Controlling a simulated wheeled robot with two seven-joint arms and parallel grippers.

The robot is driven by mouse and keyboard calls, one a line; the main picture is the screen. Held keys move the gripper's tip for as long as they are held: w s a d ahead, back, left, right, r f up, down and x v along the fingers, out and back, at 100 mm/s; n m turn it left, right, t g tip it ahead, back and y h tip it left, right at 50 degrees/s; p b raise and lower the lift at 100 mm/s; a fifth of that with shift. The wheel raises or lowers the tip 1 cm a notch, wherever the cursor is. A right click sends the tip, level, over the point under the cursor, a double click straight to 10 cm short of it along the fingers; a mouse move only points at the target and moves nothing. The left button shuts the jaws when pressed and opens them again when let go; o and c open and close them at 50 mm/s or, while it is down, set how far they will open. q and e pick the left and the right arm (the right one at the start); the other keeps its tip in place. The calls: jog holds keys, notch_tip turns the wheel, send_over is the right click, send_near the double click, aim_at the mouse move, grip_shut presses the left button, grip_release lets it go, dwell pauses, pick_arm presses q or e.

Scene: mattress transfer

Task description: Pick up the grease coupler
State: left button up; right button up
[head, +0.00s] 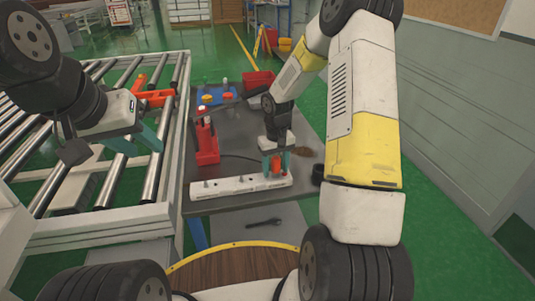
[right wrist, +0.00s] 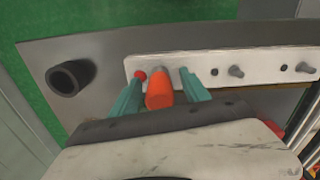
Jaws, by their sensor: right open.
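An orange-red piece, which I take to be the grease coupler (right wrist: 159,92), stands at the white strip in the right wrist view; it also shows in the head view (head: 276,165). My right gripper (right wrist: 161,86) is open, with one teal finger on each side of this piece; I cannot tell whether either finger touches it. In the head view my right gripper (head: 275,163) points down over the strip. My left gripper (head: 133,141) is open above the roller conveyor at the left, with nothing visible between its fingers.
The white strip (head: 222,187) with grey pegs (right wrist: 237,71) lies on the grey table (head: 310,138). A red bottle-like tool (head: 207,145), a red bin (head: 258,81) and a wrench (head: 263,223) are around it. A black cup-like part (right wrist: 70,78) stands near the table edge.

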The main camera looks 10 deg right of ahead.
aim_at(276, 158)
grip_shut()
jog(key=shift+r, duration=0.2)
jog(key=shift+r, duration=0.6)
notch_tip(276, 158, up, 2)
jog(key=shift+r, duration=0.2)
jog(key=s+r, duration=0.1)
jog(key=s, duration=1.5)
jog(key=shift+a, duration=0.45)
jog(key=shift+r, duration=0.15)
notch_tip(276, 158, up, 7)
jog(key=shift+r, duration=0.15)
